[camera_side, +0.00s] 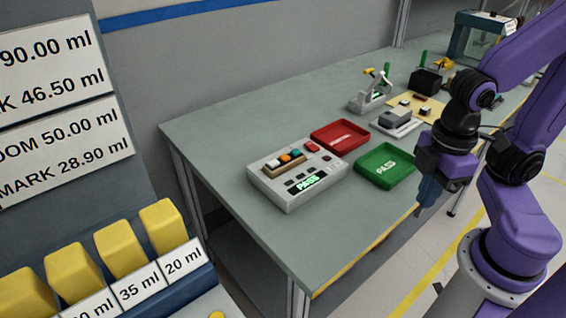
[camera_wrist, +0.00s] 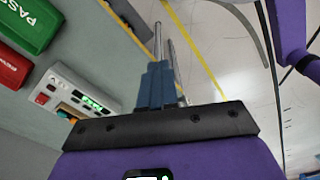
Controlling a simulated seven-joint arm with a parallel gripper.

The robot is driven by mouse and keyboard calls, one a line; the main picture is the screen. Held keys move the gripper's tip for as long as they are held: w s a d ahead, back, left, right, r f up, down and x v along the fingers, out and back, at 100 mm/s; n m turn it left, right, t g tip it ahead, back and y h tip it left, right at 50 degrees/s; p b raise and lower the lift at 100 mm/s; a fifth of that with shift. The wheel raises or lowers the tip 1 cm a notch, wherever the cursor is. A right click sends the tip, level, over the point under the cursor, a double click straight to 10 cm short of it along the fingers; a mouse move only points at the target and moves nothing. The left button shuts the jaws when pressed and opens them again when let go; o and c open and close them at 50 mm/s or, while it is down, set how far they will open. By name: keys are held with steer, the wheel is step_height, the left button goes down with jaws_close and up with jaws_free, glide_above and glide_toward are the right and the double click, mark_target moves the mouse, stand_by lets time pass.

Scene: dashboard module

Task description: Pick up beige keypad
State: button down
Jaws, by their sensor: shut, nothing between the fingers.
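No part is plainly marked as the beige keypad. A light tester box (camera_side: 300,199) on the table holds a tan strip (camera_side: 270,170) with orange, teal and white pieces, and its green display reads PASS. The box also shows in the wrist view (camera_wrist: 58,76), left of my gripper. Farther back lies a pale yellow board (camera_side: 433,104) with small dark and light parts. I cannot tell which of these is the keypad. My gripper (camera_side: 424,204) is shut and empty, pointing down beyond the table's right edge, apart from everything. Its fingers show in the wrist view (camera_wrist: 158,68).
A grey-white device (camera_side: 398,128), a small clamp fixture (camera_side: 366,101) and a black box (camera_side: 426,81) stand behind. The table's front left (camera_side: 215,145) is bare.

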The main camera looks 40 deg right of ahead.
steer(key=shift+c, duration=2.4)
jaws_free()
steer(key=w+a+f+m+g+y, duration=0.1)
steer(key=w+m+g+y, duration=0.5)
steer(key=w+m, duration=1.45)
steer(key=m+t+y, duration=0.6)
steer(key=m+y, duration=0.1)
steer(key=m, duration=0.3)
glide_toward(285, 156)
steer(key=x, duration=0.7)
steer(key=shift+a+f, duration=0.2)
steer(key=shift+a, duration=0.2)
